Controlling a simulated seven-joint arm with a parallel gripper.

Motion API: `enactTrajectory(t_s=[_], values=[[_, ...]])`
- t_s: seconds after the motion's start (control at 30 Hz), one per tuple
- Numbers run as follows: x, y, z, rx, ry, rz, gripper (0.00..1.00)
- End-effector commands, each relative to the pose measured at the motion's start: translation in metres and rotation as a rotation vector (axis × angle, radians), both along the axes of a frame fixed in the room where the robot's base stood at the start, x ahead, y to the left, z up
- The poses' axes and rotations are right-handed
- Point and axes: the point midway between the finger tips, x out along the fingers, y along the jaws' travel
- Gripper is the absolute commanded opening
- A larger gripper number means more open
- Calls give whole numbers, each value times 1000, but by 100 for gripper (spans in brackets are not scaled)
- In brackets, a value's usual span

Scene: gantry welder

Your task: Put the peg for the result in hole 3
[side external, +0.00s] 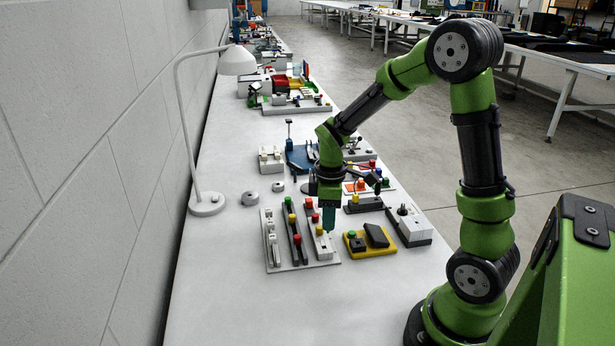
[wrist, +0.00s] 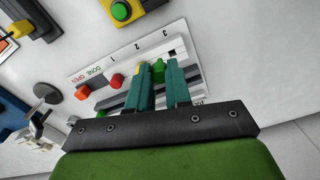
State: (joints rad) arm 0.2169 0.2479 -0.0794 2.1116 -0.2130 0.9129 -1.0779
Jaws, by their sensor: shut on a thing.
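My gripper (wrist: 160,78) is shut on a green peg (wrist: 158,71), seen between its two teal fingers in the wrist view. In the side external view my gripper (side external: 329,228) points down over the numbered strip. The strip (wrist: 188,52) carries the labels DONE, 1, 2 and 3. A red peg (wrist: 117,80) stands at 1 and a yellow peg (wrist: 139,69) at 2. At 3 a dark opening (wrist: 172,52) shows empty, just beyond the green peg. The lower end of the held peg is hidden.
A black rack (side external: 295,228) with green, yellow and red pegs lies left of the strip in the side view. A yellow base (side external: 372,252) with a green button is to the right. A lamp (side external: 207,205) stands by the wall.

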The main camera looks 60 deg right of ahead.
Motion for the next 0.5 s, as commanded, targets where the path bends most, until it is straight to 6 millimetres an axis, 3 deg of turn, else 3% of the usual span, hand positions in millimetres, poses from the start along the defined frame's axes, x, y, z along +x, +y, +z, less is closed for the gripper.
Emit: enactTrajectory(t_s=[0.23,0.5], values=[[-2,20,23,-1,-2,3,0],[-2,19,11,1,3,0,0]])
